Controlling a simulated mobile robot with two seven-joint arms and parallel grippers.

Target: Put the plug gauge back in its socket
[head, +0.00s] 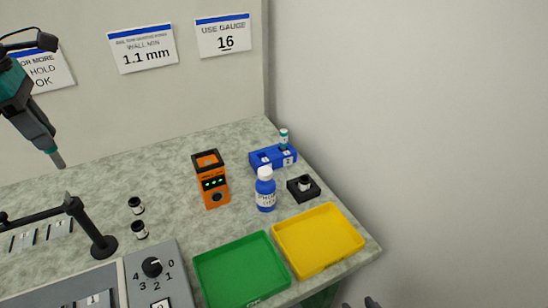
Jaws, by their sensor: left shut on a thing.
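My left gripper (48,143) is high at the left, well away from the blue block, and shut on a slim grey cylinder (58,159) that points down. Its upper part is hidden, so I cannot tell if it is the plug gauge. A blue gauge block (272,158) lies at the back right of the table. A teal-and-white gauge (284,138) stands upright in its right socket. The left socket (264,156) looks dark and empty. Two dark tips of my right gripper (360,303) show apart at the bottom edge, with nothing seen between them.
An orange device (211,182), a blue-and-white bottle (265,190) and a black fixture (303,188) stand before the block. Green (204,270) and yellow (352,231) trays lie in front. A dark stand (102,243) is at left. A sign reads "USE GAUGE 16" (224,36).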

